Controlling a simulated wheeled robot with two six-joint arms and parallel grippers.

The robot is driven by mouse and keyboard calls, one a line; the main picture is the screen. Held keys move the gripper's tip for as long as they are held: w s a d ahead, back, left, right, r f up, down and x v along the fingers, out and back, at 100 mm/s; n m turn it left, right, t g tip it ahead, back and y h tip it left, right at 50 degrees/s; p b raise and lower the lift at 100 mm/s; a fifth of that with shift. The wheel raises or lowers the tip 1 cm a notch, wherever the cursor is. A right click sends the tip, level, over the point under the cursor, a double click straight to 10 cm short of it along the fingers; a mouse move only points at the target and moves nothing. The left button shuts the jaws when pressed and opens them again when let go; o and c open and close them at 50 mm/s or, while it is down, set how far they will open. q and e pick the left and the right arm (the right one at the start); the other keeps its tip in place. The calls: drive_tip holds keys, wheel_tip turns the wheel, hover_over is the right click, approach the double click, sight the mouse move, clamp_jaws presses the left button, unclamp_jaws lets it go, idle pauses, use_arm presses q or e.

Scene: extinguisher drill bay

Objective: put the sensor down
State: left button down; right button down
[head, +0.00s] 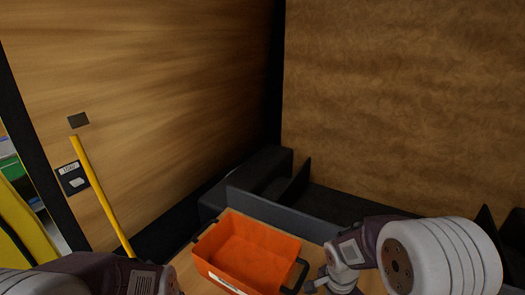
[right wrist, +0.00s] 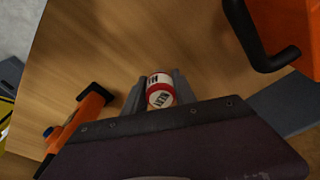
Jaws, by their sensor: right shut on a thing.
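My right gripper (right wrist: 157,92) is shut on a small red and white cylinder with a printed label, which I take for the sensor (right wrist: 160,90). The cylinder sits between the two grey fingers, above or at the wooden surface; I cannot tell whether it touches. In the head view my right gripper (head: 332,282) is at the bottom, just right of the orange bin, and the cylinder cannot be made out there. My left arm comes in at the lower left of the head view, but its fingers are out of the picture.
An open orange bin (head: 244,232) with black handles stands on the wooden tabletop (right wrist: 95,55). An orange tool with black and blue ends (right wrist: 78,120) lies left of my right gripper. A dark grey ledge (head: 280,212) runs behind the bin. A yellow pole (head: 101,195) stands at left.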

drive_tip(key=n, duration=0.2)
drive_tip(key=a+f+n, duration=0.1)
drive_tip(key=n, duration=0.1)
drive_tip(key=shift+a+f+t, duration=0.1)
drive_tip(key=shift+f+t, duration=0.2)
drive_tip(key=shift+w+a+f+n+y, duration=0.1)
drive_tip(key=shift+f+n+y, duration=0.05)
drive_tip(key=shift+n, duration=0.4)
drive_tip(key=shift+a+f+n+y, duration=0.1)
drive_tip(key=shift+n+y, duration=0.05)
drive_tip(key=shift+n, duration=0.4)
drive_tip(key=n, duration=0.3)
drive_tip(key=shift+w+a+f+n+y, duration=0.1)
drive_tip(key=shift+w+a+n+y, duration=0.05)
drive_tip(key=shift+w+n+y, duration=0.2)
drive_tip(key=shift+w+a+n, duration=0.1)
drive_tip(key=shift+w+n, duration=0.15)
drive_tip(key=shift+n, duration=0.45)
drive_tip(key=shift+w+n, duration=0.2)
drive_tip(key=shift+n, duration=0.45)
